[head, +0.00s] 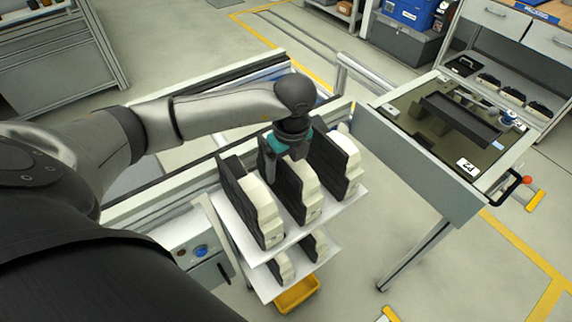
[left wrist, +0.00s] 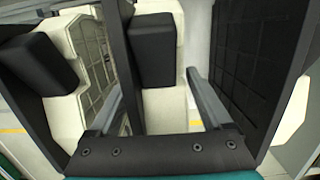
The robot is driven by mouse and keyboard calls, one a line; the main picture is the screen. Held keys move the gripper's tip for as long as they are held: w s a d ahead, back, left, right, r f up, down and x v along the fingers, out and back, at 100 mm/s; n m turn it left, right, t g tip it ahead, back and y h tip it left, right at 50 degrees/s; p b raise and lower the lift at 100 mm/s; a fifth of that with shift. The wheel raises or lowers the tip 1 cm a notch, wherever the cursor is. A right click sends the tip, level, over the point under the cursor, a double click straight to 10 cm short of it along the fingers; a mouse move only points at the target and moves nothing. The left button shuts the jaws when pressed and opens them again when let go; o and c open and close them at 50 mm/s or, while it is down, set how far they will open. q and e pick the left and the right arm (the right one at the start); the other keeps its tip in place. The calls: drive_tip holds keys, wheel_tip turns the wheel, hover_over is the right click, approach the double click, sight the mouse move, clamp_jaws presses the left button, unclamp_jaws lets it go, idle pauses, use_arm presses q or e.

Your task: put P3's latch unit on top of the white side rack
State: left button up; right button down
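The white side rack (head: 347,208) stands in front of me in the head view, with three black-and-cream latch units upright on its top shelf. My left gripper (head: 287,160) reaches down over the middle latch unit (head: 304,178). In the left wrist view the fingers (left wrist: 158,95) straddle this unit (left wrist: 165,105), and their tips appear to press on both its sides. It stands between the left unit (head: 262,210) and the right unit (head: 345,160). Its bottom looks level with theirs, but contact with the shelf is partly hidden. My right gripper is out of view.
A pallet (head: 400,105) carrying a dark tray and a small label sits on the line at right, behind a grey panel (head: 415,165). A lower rack shelf holds more units above a yellow bin (head: 298,294). Rails run behind the rack.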

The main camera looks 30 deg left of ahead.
use_arm(q)
drive_tip(key=shift+o, duration=0.6)
drive_tip(key=shift+r, duration=0.25)
drive_tip(key=r, duration=0.4)
drive_tip(key=d+r, duration=0.1)
drive_tip(key=r, duration=0.6)
drive_tip(key=shift+s+d+r+p, duration=0.15)
drive_tip(key=shift+s+r+p, duration=0.15)
drive_tip(key=shift+r+p, duration=0.1)
drive_tip(key=shift+f, duration=0.1)
